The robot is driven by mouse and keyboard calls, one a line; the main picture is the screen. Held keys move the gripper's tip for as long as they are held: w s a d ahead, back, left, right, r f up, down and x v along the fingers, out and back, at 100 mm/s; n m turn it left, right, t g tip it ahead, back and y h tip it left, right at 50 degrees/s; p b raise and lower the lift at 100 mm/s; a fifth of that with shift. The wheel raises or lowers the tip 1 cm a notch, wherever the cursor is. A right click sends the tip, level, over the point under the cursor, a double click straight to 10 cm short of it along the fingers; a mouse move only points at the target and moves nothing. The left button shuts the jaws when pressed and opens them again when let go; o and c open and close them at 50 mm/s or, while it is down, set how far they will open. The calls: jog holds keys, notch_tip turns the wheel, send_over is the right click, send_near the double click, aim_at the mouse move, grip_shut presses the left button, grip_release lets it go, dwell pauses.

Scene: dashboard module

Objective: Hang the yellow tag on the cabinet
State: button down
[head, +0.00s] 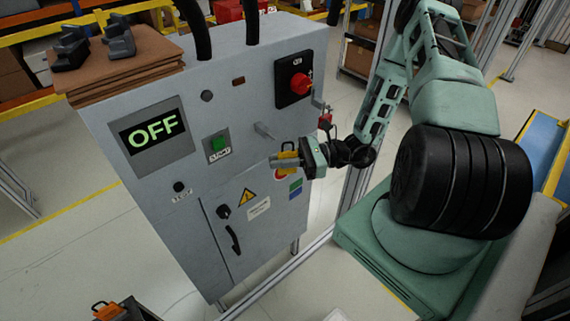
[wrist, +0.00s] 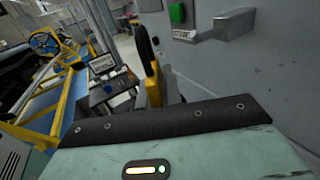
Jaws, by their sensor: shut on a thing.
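The grey cabinet (head: 155,130) stands left of my arm, its front facing me. My gripper (head: 284,160) is shut on the yellow tag (head: 288,155) in front of the cabinet's front, below and right of a grey peg (head: 265,132) that sticks out. In the wrist view the yellow tag (wrist: 153,88) stands upright with a dark loop at its top, and the grey peg (wrist: 225,25) is up and right of it. The tag looks apart from the peg.
Open floor (head: 60,250) lies left.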

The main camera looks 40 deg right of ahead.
jog(key=w+f+b, duration=0.1)
jog(key=w, duration=0.5)
jog(key=shift+w+f+b, duration=0.15)
jog(key=shift+w+b, duration=0.15)
jog(key=shift+b, duration=0.1)
dwell(0.3)
dwell(0.6)
jog(key=c, duration=1.5)
grip_release()
jog(key=b+v, duration=0.6)
jog(key=v, duration=1.1)
jog(key=shift+d, duration=0.25)
